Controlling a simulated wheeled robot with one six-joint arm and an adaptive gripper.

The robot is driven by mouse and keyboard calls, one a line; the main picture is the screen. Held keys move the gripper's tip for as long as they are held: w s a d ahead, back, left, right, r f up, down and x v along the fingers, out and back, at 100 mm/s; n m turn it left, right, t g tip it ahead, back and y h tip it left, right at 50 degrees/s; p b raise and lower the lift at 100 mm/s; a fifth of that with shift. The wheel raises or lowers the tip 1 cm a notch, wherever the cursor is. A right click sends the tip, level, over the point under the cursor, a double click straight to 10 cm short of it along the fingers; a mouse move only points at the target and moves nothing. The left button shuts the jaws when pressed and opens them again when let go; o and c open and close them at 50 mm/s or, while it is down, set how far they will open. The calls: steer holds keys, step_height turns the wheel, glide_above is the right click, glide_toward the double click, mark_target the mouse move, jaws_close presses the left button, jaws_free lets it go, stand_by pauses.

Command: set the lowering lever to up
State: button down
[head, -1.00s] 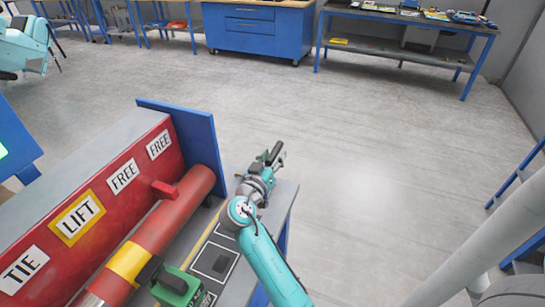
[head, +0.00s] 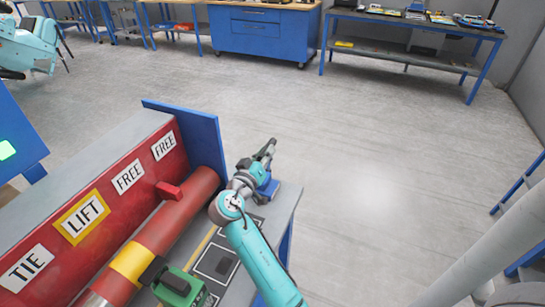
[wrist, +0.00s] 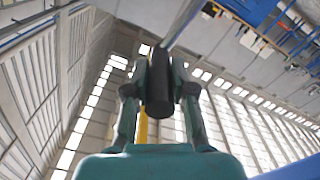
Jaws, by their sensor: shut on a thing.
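My gripper (head: 268,150) is above the far end of the grey bench, past the end of the red pipe. In the wrist view, my gripper (wrist: 159,82) is shut on a dark cylindrical grip (wrist: 159,90), with one finger on each side. A thin grey rod runs from it toward the top of that view. I take this as the lowering lever's handle. A blue block (head: 269,188) stands on the bench below my gripper, partly hidden by it. The lever's pivot and any up marking are not clear to see.
A green box (head: 181,287) sits nearer. The floor right (head: 390,150) is clear.

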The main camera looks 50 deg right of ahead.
steer(key=shift+w+a+n, duration=0.3)
steer(key=shift+w+n, duration=0.4)
steer(key=shift+w, duration=0.1)
steer(key=shift+w+a+n, duration=0.3)
steer(key=shift+w+n, duration=0.4)
steer(key=shift+w, duration=0.1)
steer(key=c, duration=1)
jaws_free()
steer(key=shift+o, duration=0.2)
steer(key=shift+a, duration=0.1)
steer(key=v, duration=0.7)
steer(key=shift+a, duration=0.15)
steer(key=shift+s, duration=0.1)
